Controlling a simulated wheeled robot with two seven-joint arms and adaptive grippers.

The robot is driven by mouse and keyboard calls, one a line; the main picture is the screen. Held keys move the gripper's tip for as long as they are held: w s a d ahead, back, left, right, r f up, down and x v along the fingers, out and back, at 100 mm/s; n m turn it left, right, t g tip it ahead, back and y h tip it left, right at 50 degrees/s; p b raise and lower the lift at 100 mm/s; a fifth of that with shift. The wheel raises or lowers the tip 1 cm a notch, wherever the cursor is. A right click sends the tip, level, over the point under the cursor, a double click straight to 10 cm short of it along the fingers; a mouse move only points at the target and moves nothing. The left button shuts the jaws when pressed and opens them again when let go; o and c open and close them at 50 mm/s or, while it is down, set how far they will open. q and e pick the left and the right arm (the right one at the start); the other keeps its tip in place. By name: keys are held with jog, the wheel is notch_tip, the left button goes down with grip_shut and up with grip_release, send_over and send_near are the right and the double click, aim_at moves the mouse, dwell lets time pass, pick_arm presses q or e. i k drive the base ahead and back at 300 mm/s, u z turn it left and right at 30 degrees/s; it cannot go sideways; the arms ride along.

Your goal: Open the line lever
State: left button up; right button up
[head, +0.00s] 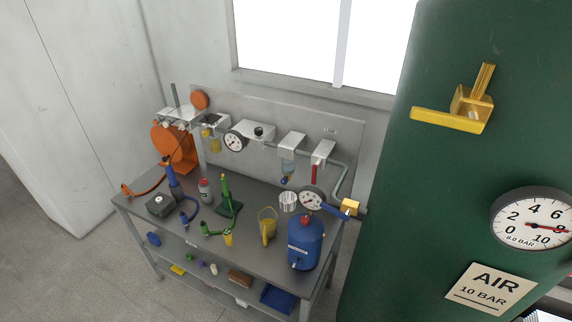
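A grey pipe line (345,173) with white-topped units runs along the back panel of a grey bench. A red lever (314,174) hangs straight down below the rightmost white unit (322,152). A brass valve body (349,206) sits at the bench's right end, with a blue handle (330,209) reaching left from it beside a gauge (312,200). A yellow valve with a bar (451,120) is mounted on the green tank (420,200). I cannot tell which of these is the line lever. Neither of my grippers is in view.
The tank, with a gauge (532,218), fills the right side. Floor is clear at front left.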

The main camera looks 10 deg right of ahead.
aim_at(315, 166)
jog(key=z, duration=0.15)
jog(key=i, duration=0.85)
jog(key=z, duration=0.4)
jog(key=k, duration=0.5)
jog(key=u, duration=2.25)
jog(key=i, duration=1.65)
jog(key=z, duration=2.2)
